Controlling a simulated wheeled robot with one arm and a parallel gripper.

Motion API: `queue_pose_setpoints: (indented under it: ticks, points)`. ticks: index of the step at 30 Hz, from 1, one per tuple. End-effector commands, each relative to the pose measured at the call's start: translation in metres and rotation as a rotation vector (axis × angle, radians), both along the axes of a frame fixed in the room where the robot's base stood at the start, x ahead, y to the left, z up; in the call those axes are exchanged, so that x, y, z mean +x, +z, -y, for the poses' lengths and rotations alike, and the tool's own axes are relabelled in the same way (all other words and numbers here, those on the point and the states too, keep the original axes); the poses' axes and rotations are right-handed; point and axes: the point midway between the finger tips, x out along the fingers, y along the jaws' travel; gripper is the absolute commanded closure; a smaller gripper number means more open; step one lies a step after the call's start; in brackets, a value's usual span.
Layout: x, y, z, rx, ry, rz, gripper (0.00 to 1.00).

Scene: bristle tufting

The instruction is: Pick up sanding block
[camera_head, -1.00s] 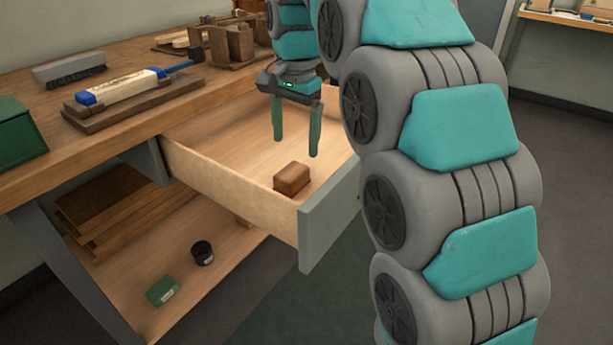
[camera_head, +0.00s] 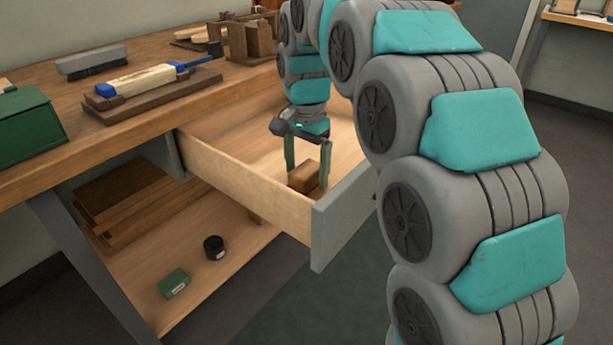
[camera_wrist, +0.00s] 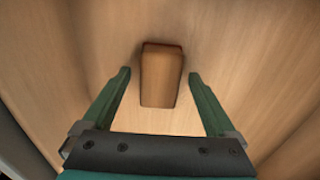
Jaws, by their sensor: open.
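The sanding block is a small brown block (camera_head: 304,176) on the floor of the open drawer, near its front. It also shows in the wrist view (camera_wrist: 161,75), lying between and a little beyond my fingertips. My gripper (camera_head: 308,170) is open, with its two green fingers pointing down into the drawer. In the head view one finger is left of the block and the other overlaps its right end. In the wrist view there is a gap between the block and each finger.
The wooden drawer (camera_head: 240,179) has raised side walls and a grey front (camera_head: 343,217). The bench top holds a green box (camera_head: 27,127), a brush (camera_head: 91,63) and a blue-and-white tool (camera_head: 137,80). A black round item (camera_head: 213,247) and a green box (camera_head: 174,283) are on the lower shelf.

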Motion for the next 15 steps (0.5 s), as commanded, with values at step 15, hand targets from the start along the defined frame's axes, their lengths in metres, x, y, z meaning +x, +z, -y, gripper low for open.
queue_pose_setpoints:
  ticks: [15]
  points:
    - [0.0000, -0.0013, 0.0003, 0.001, 0.000, -0.001, 0.41]
